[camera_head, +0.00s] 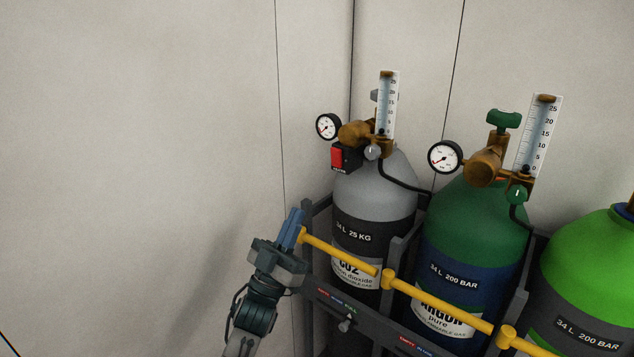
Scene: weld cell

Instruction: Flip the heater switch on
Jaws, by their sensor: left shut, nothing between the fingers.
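The heater switch (338,157) is a small red rocker on a black box at the regulator of the grey CO2 cylinder (376,195). It shows in the head view, just above and left of the cylinder's shoulder. Its on or off position is too small to tell. My left gripper (293,226) is shut and empty, with blue fingers pointing up. In the picture it is below and left of the switch, apart from it, near the left end of the yellow bar. My right gripper is not in view.
A yellow bar (343,254) runs across the front of the dark cylinder rack (330,304). A round gauge (328,126) and a flow tube (387,105) stand close to the switch. A green argon cylinder (470,225) stands to the right. The space before the left wall looks free.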

